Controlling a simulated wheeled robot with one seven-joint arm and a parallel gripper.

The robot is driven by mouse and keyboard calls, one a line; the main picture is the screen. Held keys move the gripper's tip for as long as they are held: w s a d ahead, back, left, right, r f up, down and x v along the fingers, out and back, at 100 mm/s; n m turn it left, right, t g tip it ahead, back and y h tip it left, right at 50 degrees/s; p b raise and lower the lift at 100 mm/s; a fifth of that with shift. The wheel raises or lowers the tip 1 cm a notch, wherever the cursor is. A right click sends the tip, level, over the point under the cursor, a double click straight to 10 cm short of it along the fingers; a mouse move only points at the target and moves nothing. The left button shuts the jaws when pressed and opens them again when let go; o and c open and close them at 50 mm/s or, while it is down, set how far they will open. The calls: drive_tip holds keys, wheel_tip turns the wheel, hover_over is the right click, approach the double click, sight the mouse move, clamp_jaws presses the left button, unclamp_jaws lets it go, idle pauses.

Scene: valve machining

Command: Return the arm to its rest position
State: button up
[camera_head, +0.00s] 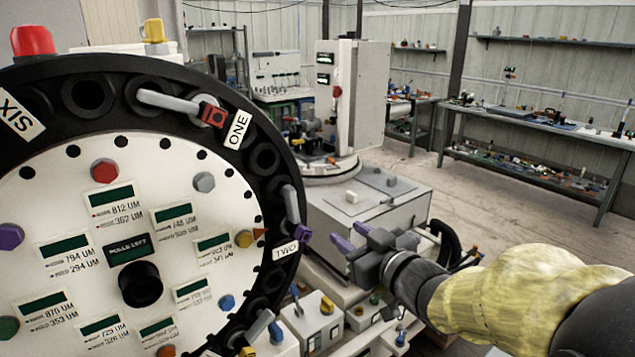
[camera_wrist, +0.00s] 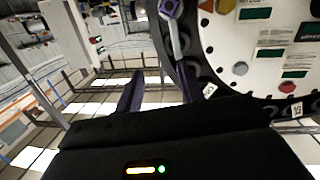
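My gripper (camera_head: 350,236) is at the lower middle of the head view, on my arm in a yellow sleeve that comes in from the right. Its two purple fingers point left, towards the rim of a large round dial panel (camera_head: 70,180). In the wrist view my gripper (camera_wrist: 160,72) has its fingers apart with nothing held between them. The panel (camera_wrist: 245,60) fills the upper right there. A grey lever with a purple end (camera_wrist: 170,8) shows near the right finger; I cannot tell the exact gap.
A white machine (camera_head: 345,100) stands behind on a grey cabinet (camera_head: 370,205). Small boxes (camera_head: 312,322) sit below my gripper. A cluttered workbench (camera_head: 540,125) is at the right; the floor before it is clear.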

drive_tip(key=d+f+m+g+h, duration=0.2)
drive_tip(key=d+f+m+h, duration=0.25)
drive_tip(key=f, duration=0.25)
drive_tip(key=s+d+f+m+g+h+p, duration=0.1)
drive_tip(key=s+f+m+g+h+p, duration=0.1)
drive_tip(key=s+f+g, duration=0.8)
drive_tip(key=s+f+h, duration=0.1)
drive_tip(key=s+f, duration=0.1)
drive_tip(key=s, duration=0.2)
drive_tip(key=shift+s+d+f+g+p, duration=0.2)
drive_tip(key=shift+f+g+p, duration=0.1)
drive_tip(key=shift+f, duration=0.1)
drive_tip(key=shift+m+h, duration=0.25)
